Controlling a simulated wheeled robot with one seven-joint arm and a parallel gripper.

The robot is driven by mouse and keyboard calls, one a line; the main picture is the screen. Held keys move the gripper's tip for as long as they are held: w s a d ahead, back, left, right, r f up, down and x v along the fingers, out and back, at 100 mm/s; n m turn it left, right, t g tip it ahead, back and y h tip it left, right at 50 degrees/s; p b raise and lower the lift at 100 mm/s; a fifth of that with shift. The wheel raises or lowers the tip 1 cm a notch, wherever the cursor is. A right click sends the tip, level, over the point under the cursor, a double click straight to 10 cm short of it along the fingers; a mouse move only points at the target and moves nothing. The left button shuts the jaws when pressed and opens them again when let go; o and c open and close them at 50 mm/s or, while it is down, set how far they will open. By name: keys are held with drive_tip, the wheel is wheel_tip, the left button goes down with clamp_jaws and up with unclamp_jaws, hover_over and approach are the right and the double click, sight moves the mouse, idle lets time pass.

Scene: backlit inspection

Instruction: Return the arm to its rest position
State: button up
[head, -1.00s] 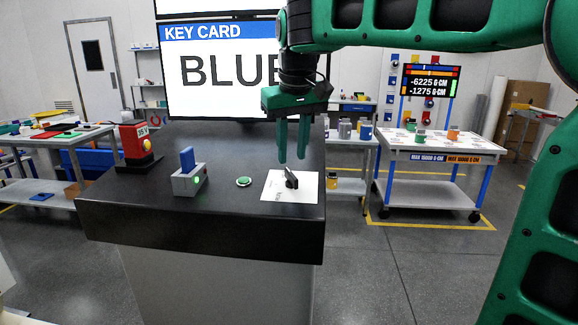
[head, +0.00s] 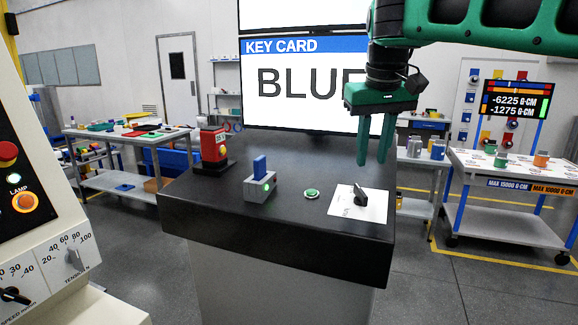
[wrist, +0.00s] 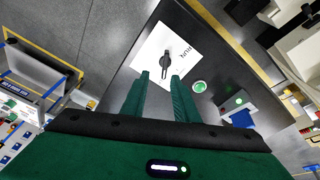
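My green gripper (head: 375,150) hangs fingers-down above the right part of the dark console (head: 290,228). Its two fingers are apart, with nothing seen between them. Below it, on a white label plate (head: 372,210), is a black rotary knob (head: 360,196). In the wrist view the open fingers (wrist: 160,85) point toward the knob (wrist: 166,62), which stands clear beyond the fingertips. The arm reaches in from the upper right of the head view.
On the console are a green button (head: 312,193), a grey reader holding a blue card (head: 260,166) with a green light, and a red box (head: 214,148). A screen reading BLUE (head: 300,84) stands behind. A cream machine panel (head: 40,230) is at left; a wheeled cart (head: 510,170) is at right.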

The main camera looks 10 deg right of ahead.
drive_tip(key=s+d+f+m+g, duration=0.1)
drive_tip(key=s+d+f+m, duration=0.1)
drive_tip(key=s+d+f, duration=0.7)
drive_tip(key=s+d+f+m+g, duration=0.1)
drive_tip(key=s+d+f+m, duration=0.1)
drive_tip(key=s+f, duration=0.6)
drive_tip(key=s+d+f+m+g+y, duration=0.1)
drive_tip(key=s+d+f+m, duration=0.1)
drive_tip(key=s+d+f, duration=0.3)
drive_tip(key=s+f, duration=0.4)
drive_tip(key=s, duration=0.2)
drive_tip(key=shift+s+m, duration=0.3)
drive_tip(key=shift+s, duration=0.05)
